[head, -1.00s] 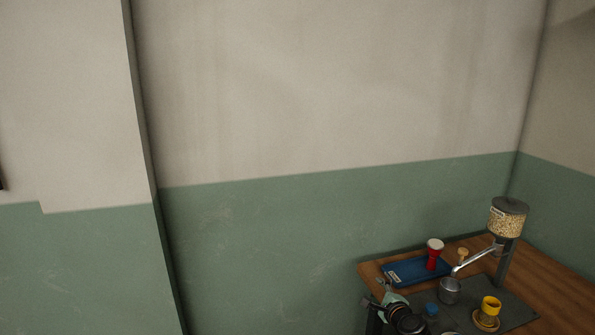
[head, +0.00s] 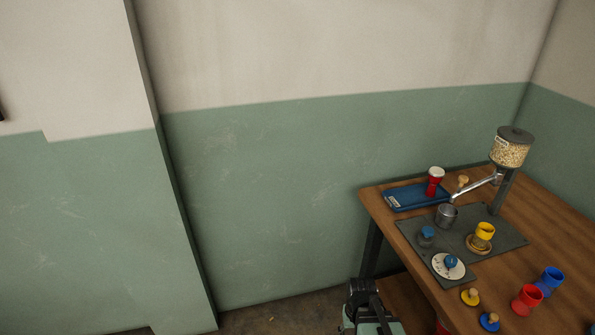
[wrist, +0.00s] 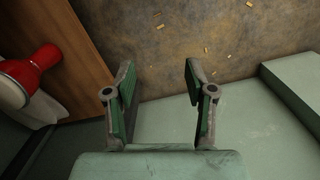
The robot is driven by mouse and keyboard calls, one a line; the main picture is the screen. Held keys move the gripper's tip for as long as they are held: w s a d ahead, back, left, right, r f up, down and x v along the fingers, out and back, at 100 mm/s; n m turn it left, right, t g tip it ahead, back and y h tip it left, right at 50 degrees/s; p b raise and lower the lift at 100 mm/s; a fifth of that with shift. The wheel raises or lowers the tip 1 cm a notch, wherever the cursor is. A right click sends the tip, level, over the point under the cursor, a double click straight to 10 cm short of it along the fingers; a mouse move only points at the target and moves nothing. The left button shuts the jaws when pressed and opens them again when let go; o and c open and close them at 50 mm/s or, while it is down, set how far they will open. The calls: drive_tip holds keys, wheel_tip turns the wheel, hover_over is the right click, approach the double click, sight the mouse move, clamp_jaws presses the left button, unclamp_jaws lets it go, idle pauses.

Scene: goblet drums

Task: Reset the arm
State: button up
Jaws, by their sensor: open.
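My gripper (wrist: 160,85) is open in the wrist view, with nothing between its two green-padded fingers. In the head view my dark and green arm (head: 368,304) is at the bottom centre, beside the table's left edge; its fingertips cannot be made out there. On the wooden table (head: 405,235), a red drum with a white top (head: 435,182) stands on a blue tray (head: 408,197). A yellow drum (head: 485,232) stands on a round wooden base on the grey mat (head: 510,240).
A grain hopper (head: 511,150) with a metal chute stands at the back above a metal cup (head: 446,214). A white dial (head: 447,266) and small knobbed pieces are near the front. In the wrist view a red and white object (wrist: 35,72) is close at left; scattered bits lie on the floor.

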drive_tip(key=s+f+g, duration=0.3)
drive_tip(key=s+f, duration=0.4)
drive_tip(key=s, duration=0.6)
drive_tip(key=s+f+g, duration=0.3)
drive_tip(key=s+f, duration=0.5)
drive_tip(key=s, duration=0.6)
drive_tip(key=shift+f, duration=0.25)
